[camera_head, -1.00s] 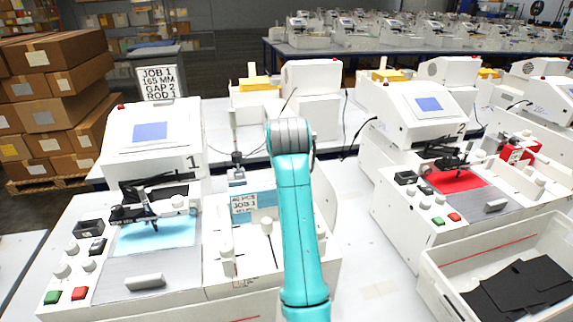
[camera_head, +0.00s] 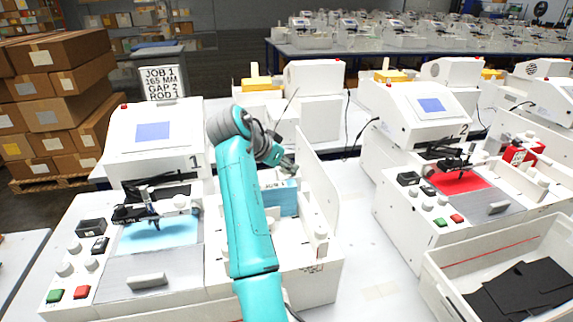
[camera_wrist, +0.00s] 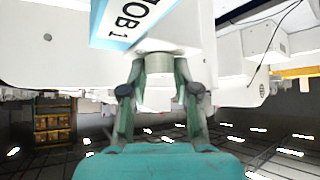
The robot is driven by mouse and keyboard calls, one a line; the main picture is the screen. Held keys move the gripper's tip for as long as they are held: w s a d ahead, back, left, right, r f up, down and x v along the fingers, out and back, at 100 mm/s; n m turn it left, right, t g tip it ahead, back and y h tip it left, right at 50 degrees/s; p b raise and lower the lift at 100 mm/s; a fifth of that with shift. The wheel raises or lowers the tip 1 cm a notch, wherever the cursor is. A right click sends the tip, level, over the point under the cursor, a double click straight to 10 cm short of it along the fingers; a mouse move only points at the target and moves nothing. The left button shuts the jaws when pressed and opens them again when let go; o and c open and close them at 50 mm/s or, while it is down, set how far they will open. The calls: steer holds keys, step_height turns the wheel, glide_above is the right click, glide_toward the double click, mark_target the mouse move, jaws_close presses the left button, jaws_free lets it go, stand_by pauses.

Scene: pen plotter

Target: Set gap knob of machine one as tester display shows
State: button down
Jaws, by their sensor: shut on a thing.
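Machine one (camera_head: 150,160) is the white unit at the left in the head view, with a "1" on its side. Its right section has upright white posts, partly hidden by my arm. In the wrist view my gripper (camera_wrist: 159,72) is shut on a pale round knob-like part (camera_wrist: 159,63), with a finger on each side. I cannot tell which knob it is. A blue-and-white card (camera_wrist: 125,22) reading "JOB 1" is close by. The sign (camera_head: 162,82) behind machine one reads JOB 1, 165 MM, GAP 2, ROD 1. My fingertips are not clear in the head view.
Machine two (camera_head: 415,115) stands to the right with a red sheet. A white bin (camera_head: 445,262) with black sheets is at the front right. Stacked cartons (camera_head: 52,117) stand at the left. A clear strip of table lies between the machines.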

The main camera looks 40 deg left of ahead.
steer(key=shift+m+h, duration=0.4)
steer(key=c, duration=0.9)
jaws_free()
steer(key=shift+o, duration=0.2)
steer(key=v, duration=1.2)
